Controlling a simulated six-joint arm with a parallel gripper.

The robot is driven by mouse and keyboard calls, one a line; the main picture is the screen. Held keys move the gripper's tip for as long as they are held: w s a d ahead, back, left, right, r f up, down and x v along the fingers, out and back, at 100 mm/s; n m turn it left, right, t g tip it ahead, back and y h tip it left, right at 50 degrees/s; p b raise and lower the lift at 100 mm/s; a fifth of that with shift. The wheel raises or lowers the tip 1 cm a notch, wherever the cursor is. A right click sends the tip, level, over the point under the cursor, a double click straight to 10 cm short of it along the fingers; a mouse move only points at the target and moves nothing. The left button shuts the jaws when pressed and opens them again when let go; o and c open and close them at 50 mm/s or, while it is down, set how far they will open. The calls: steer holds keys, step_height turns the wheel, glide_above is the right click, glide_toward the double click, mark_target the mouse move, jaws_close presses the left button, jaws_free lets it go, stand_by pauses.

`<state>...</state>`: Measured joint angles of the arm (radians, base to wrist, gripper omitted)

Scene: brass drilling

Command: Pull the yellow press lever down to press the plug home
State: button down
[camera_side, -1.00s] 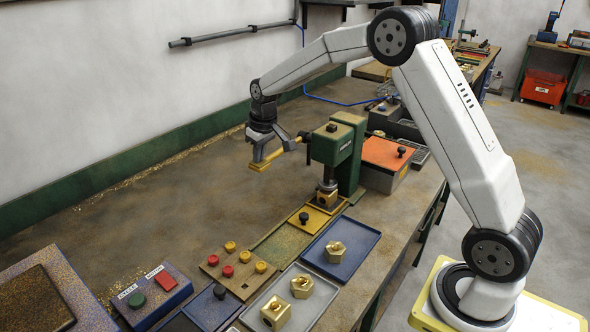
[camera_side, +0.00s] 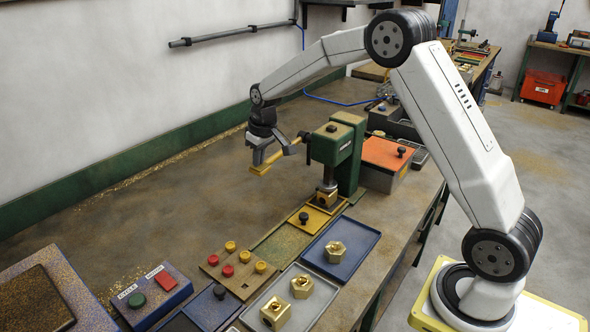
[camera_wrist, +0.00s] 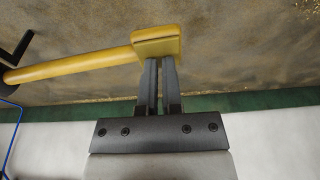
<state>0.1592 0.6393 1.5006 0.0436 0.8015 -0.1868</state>
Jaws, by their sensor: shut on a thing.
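The green press (camera_side: 338,150) stands on the bench at centre right. Its yellow lever (camera_side: 279,160) sticks out to the left of the press head and slopes down toward its end. My gripper (camera_side: 260,165) is shut on the end of the lever. In the wrist view the lever (camera_wrist: 85,67) enters from the left and its block-shaped end sits at the fingertips of my gripper (camera_wrist: 159,62). Under the press ram, a brass part (camera_side: 327,198) sits on the yellow base plate. The plug itself cannot be made out.
A blue tray (camera_side: 371,246) with a brass part lies in front of the press. A grey tray (camera_side: 315,310) holds more brass parts. A wooden board (camera_side: 236,282) carries red and yellow knobs. An orange-topped box (camera_side: 384,150) stands right of the press.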

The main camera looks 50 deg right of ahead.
steer(key=shift+a+f, duration=0.1)
steer(key=shift+w+v, duration=0.15)
steer(key=shift+v, duration=0.65)
steer(key=shift+w+v, duration=0.2)
steer(key=shift+v, duration=0.6)
steer(key=shift+w+v, duration=0.25)
steer(key=shift+v, duration=0.95)
steer(key=shift+w+v, duration=0.25)
steer(key=shift+v, duration=0.95)
steer(key=shift+r, duration=0.25)
steer(key=w+v, duration=0.2)
steer(key=v, duration=0.7)
steer(key=shift+r, duration=0.5)
steer(key=shift+s+f, duration=0.15)
steer(key=s+a+f, duration=0.4)
steer(key=s+f, duration=0.6)
steer(key=s, duration=0.3)
steer(key=s+a+f, duration=0.4)
steer(key=s+f, duration=0.6)
steer(key=s, duration=0.3)
steer(key=shift+f, duration=0.3)
steer(key=shift+s, duration=0.1)
